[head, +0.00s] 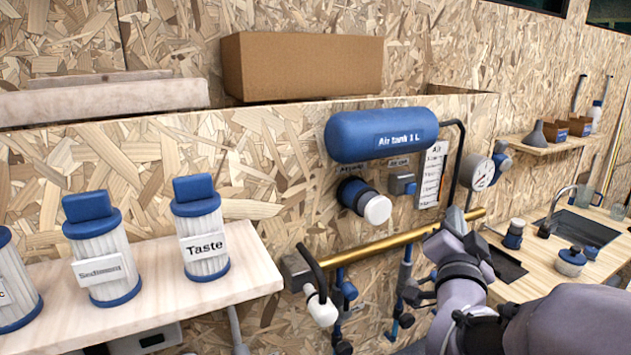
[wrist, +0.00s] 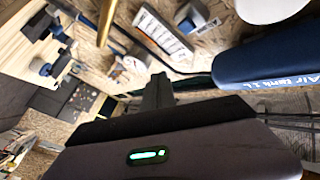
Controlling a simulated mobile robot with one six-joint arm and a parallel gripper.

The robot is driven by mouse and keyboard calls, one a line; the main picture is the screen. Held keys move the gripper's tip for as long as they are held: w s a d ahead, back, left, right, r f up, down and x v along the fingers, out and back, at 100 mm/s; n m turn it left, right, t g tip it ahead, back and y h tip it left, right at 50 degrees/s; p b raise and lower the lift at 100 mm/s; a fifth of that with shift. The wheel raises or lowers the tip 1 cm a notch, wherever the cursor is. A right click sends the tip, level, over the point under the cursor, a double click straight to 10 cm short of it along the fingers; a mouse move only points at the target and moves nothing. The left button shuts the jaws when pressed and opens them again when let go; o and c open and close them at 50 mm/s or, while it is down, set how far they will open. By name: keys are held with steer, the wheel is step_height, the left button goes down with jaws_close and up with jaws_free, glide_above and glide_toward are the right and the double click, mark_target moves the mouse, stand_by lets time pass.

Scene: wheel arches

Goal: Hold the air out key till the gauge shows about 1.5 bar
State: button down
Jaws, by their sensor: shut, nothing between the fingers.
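The blue air tank (head: 380,135) is mounted on the chipboard wall; it also shows in the wrist view (wrist: 270,62). Below it is a small blue-grey key block (head: 402,184) under a label too small to read surely; the block shows in the wrist view (wrist: 190,18). The round gauge (head: 482,173) has a white face seen at a slant, and I cannot read its value. My gripper (head: 454,220) is shut and empty, below and right of the key block and apart from it. Its dark fingers show in the wrist view (wrist: 158,90).
A blue knob with a white cap (head: 376,208) sits left of the key block. A white Air list (head: 432,175) hangs right of it. A brass rail (head: 385,247) and a black hose (head: 460,150) are near my gripper. Filter canisters stand on the left shelf (head: 240,262).

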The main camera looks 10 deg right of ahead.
mark_target(410, 188)
steer(key=w+a+p, duration=0.1)
steer(key=w+a, duration=0.1)
steer(key=w, duration=0.6)
steer(key=shift+a+p, duration=0.4)
steer(key=shift+s+r, duration=0.1)
steer(key=shift+r, duration=0.05)
stand_by(0.4)
stand_by(1.4)
